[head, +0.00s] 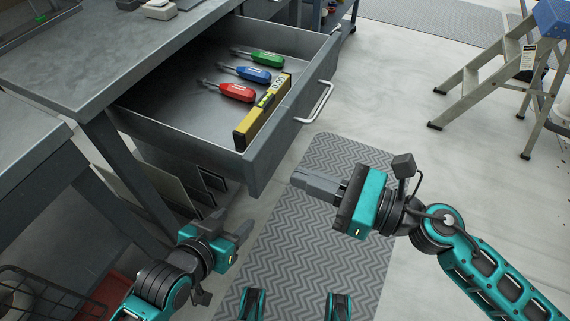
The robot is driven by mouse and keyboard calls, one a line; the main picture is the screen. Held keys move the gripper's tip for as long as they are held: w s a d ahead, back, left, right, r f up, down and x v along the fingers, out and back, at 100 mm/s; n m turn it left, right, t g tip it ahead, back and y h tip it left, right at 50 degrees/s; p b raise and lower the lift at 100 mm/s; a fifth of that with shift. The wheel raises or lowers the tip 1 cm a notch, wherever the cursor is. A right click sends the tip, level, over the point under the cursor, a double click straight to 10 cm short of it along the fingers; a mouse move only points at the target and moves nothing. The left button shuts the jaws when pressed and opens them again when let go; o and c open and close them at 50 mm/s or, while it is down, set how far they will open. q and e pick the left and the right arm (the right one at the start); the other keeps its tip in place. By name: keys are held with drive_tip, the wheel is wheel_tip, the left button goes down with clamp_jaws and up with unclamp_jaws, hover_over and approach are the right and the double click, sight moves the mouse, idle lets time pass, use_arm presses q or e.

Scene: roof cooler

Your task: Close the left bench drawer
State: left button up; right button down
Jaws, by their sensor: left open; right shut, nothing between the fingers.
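The grey bench drawer (262,163) is pulled out from under the bench top. It holds green, blue and red screwdrivers and a yellow spirit level (262,110) along its front. A silver bar handle (318,103) is on the outer face of the drawer front. My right gripper (298,181) is shut and empty, below and in front of the drawer front in the picture, apart from the handle. My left gripper (206,224) is open and empty, lower left of the drawer's near corner. Its fingers are partly hidden by its own body.
The grey bench top (100,50) spans the upper left, with another bench surface (25,150) nearer. Flat panels (165,185) stand beneath. A wire basket (40,295) is at lower left. A grey chevron mat (345,155) covers the floor. A step ladder (500,70) stands at upper right.

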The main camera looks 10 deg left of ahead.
sight(267, 164)
drive_tip(key=x, duration=0.3)
use_arm(q)
drive_tip(key=shift+s+a+f, duration=0.15)
drive_tip(key=shift+s+f, duration=0.05)
use_arm(e)
drive_tip(key=shift+w+a, duration=0.2)
drive_tip(key=shift+a, duration=0.4)
use_arm(q)
drive_tip(key=shift+r, duration=0.1)
use_arm(e)
drive_tip(key=shift+a, duration=0.1)
